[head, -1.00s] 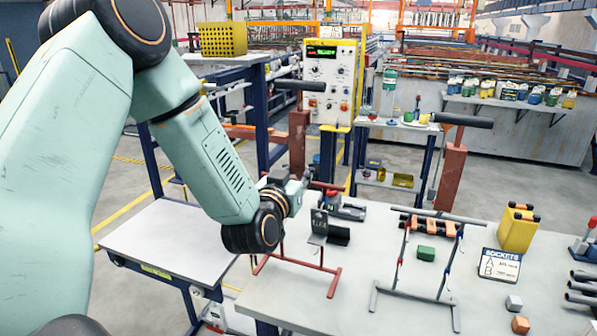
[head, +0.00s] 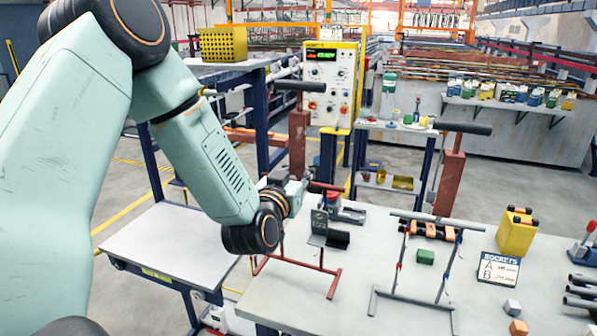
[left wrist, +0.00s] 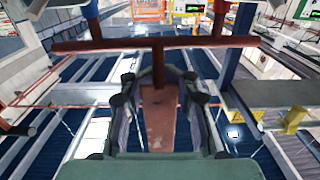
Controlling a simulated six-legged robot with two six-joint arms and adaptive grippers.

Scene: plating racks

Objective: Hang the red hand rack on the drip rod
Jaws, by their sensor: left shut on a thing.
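My left gripper (head: 302,187) is at the left end of the table, shut on a red piece that I take to be the red hand rack. In the left wrist view the red hand rack (left wrist: 155,43) shows as a crossbar with a stem running down between the fingers of the left gripper (left wrist: 158,88). Red legs and feet (head: 305,263) show below the gripper. I cannot tell whether they join the held piece. A grey frame (head: 437,220) with a top rod stands to the right, apart from the gripper. Which rod is the drip rod is unclear. My right gripper is out of view.
Red-brown posts with black rods (head: 466,127) stand behind the table. A dark bracket (head: 328,232), green block (head: 425,257), sign board (head: 499,268) and yellow canister (head: 516,232) stand on the table (head: 300,315). The table's front middle is mostly bare.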

